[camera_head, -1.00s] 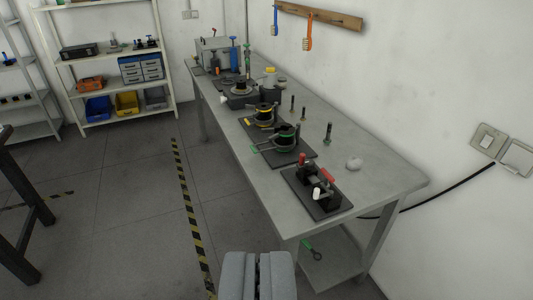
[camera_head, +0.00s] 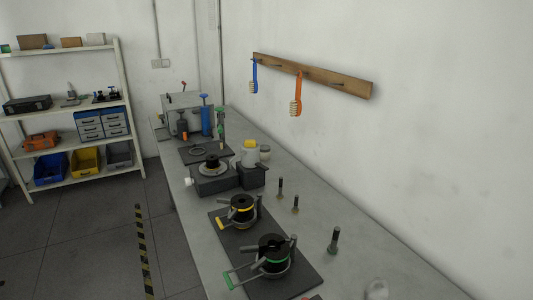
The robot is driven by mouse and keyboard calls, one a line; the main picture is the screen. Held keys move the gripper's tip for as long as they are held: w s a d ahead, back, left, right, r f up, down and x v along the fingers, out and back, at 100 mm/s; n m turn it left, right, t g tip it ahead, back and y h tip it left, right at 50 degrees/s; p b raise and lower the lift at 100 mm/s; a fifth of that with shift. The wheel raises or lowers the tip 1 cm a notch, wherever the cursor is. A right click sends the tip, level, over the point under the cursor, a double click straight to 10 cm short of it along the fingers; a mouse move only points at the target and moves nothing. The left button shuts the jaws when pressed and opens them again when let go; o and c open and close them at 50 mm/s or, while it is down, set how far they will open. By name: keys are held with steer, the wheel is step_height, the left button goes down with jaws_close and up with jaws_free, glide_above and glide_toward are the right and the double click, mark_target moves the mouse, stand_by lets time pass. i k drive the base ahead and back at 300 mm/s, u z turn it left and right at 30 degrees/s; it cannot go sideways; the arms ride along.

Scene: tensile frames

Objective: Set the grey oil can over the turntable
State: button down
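A light grey can with a yellow cap (camera_head: 249,155), which looks like the grey oil can, stands upright on a dark block on the long grey bench. Left of it and touching or nearly so is a dark box with a round disc on top (camera_head: 211,168) and a white knob at its left side; this looks like the turntable. The can is beside the disc, not on it. My gripper is not in view.
Nearer on the bench, a dark plate (camera_head: 292,283) carries yellow-marked (camera_head: 242,208) and green-marked (camera_head: 273,254) round fixtures. Several upright pins stand to their right. A wall rack (camera_head: 340,82) holds brushes.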

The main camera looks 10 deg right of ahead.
mark_target(250, 155)
steer(key=z, duration=0.35)
steer(key=i, duration=0.15)
steer(key=u, duration=1.5)
steer(key=i, duration=2.1)
steer(key=z, duration=1.85)
steer(key=i, duration=0.35)
steer(key=z, duration=0.1)
